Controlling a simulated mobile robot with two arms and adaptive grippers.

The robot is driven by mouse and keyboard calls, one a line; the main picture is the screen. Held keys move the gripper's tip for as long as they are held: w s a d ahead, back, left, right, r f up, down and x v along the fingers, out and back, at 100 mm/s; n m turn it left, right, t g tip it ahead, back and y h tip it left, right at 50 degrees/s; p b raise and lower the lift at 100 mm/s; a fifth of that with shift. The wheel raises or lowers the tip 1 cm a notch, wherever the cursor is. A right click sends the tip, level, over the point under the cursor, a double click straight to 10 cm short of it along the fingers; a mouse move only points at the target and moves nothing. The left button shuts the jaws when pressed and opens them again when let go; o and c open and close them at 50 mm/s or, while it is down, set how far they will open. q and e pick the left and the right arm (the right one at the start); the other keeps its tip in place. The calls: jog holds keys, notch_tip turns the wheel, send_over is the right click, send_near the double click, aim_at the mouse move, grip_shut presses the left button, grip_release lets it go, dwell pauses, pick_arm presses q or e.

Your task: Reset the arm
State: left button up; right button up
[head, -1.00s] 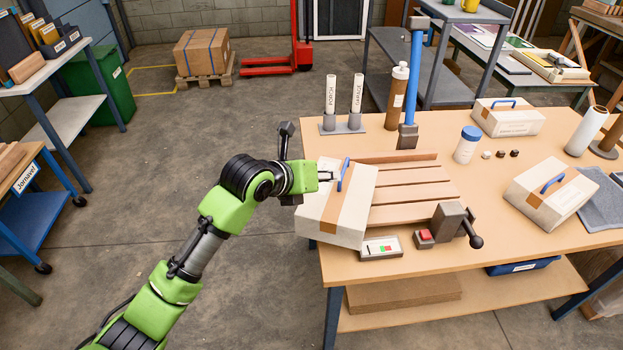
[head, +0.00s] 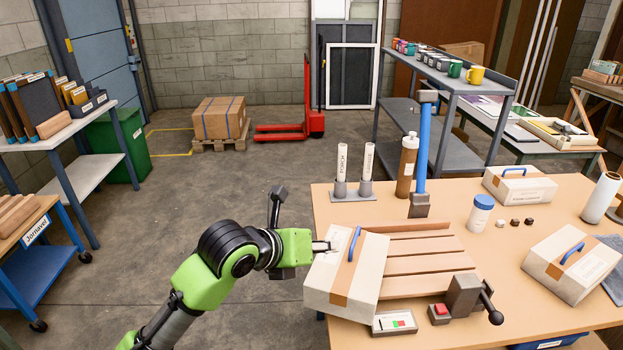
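A blue arm (head: 422,148) stands nearly upright at the back of the slatted wooden bed (head: 428,265), with a dark block at its top and a dark base at its foot. A dark clamp with a ball-ended lever (head: 467,297) is at the bed's front right corner. A white taped box (head: 345,275) with a blue handle lies tilted over the bed's left side. My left gripper (head: 328,246) is at the box's upper left, short of the handle; its fingers are too small to read. My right gripper is not in view.
A red button box (head: 439,312) and a small display panel (head: 393,322) sit at the table's front. Two more handled boxes (head: 572,264) (head: 520,184) are on the right. A brown bottle (head: 407,165) and two white tubes (head: 342,165) stand behind the bed.

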pick_arm(q)
jog(key=s+a+f+n+g+y, duration=0.1)
jog(key=s+a+f+n, duration=0.4)
jog(key=s+f+n, duration=0.4)
jog(key=s+a+f+n+y, duration=0.2)
jog(key=s+a+f+n, duration=0.4)
jog(key=n, duration=0.5)
jog(key=s+a+f+n+g+y, duration=0.2)
jog(key=s+a+f+n, duration=0.2)
jog(key=s+a+n, duration=0.4)
jog(key=s+a+f+n+g+y, duration=0.2)
jog(key=s+a+f+n, duration=0.25)
jog(key=s+n, duration=0.4)
notch_tip(320, 180, down, 28)
jog(key=s+b, duration=0.1)
jog(key=s, duration=0.2)
jog(key=s+a+f+g, duration=0.1)
jog(key=s+a+f, duration=0.1)
jog(key=s+f, duration=0.6)
jog(key=s+a+f+g+b, duration=0.1)
jog(key=s+f, duration=0.7)
jog(key=shift+s+a+f, duration=0.2)
jog(key=shift+a+f, duration=0.2)
jog(key=shift+m, duration=0.25)
